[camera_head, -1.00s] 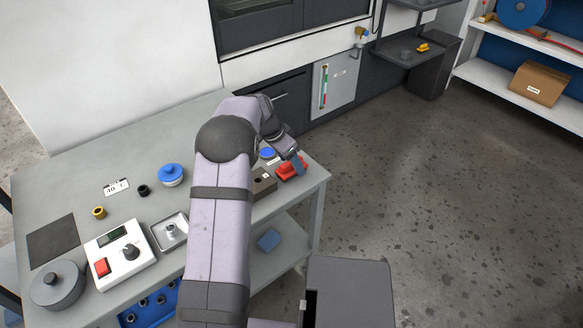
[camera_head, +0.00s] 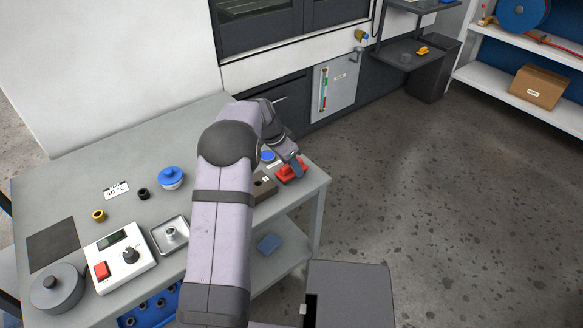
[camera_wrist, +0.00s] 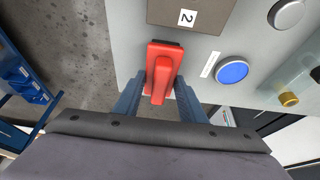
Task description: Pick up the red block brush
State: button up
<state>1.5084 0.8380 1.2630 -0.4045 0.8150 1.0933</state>
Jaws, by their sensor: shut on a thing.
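The red block brush (camera_head: 290,172) is at the right end of the grey table, and the wrist view shows its red body and raised grip (camera_wrist: 162,75) from above. My gripper (camera_wrist: 160,100) has its two blue fingers on either side of the red grip, shut on it. In the head view my gripper (camera_head: 297,163) reaches down onto the brush from above. The brush appears to rest on the tabletop near its edge; I cannot tell if there is any gap beneath it.
A brown block (camera_head: 263,186) marked "2" (camera_wrist: 190,15) stands close beside the brush. A blue disc (camera_wrist: 232,70) with a white label lies nearby. Open floor lies right of the table.

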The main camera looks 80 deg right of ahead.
notch_tip(320, 180, up, 10)
jog(key=shift+f, duration=0.25)
dwell(0.3)
jog(key=shift+o, duration=0.7)
jog(key=shift+w+r, duration=0.25)
jog(key=shift+w, duration=0.1)
jog(key=w+a+r+n+p, duration=0.1)
jog(key=w+r+p, duration=0.1)
jog(key=w+p, duration=0.3)
jog(key=w+a+r+n+t+p, duration=0.1)
jog(key=w+a+r+n+p, duration=0.1)
jog(key=w, duration=0.5)
jog(key=w+a+r+n+p, duration=0.1)
jog(key=w+r+p, duration=0.25)
jog(key=w, duration=0.25)
jog(key=a+f+m+g+y+p, duration=0.1)
jog(key=a+f+m, duration=0.2)
jog(key=a+m, duration=0.3)
jog(key=a+f+m+g+y+p, duration=0.1)
jog(key=a+f+m+y+p, duration=0.1)
jog(key=a+m, duration=0.4)
jog(key=shift+s+a+f+m, duration=0.25)
jog(key=shift+f+m, duration=0.25)
jog(key=shift+f, duration=0.25)
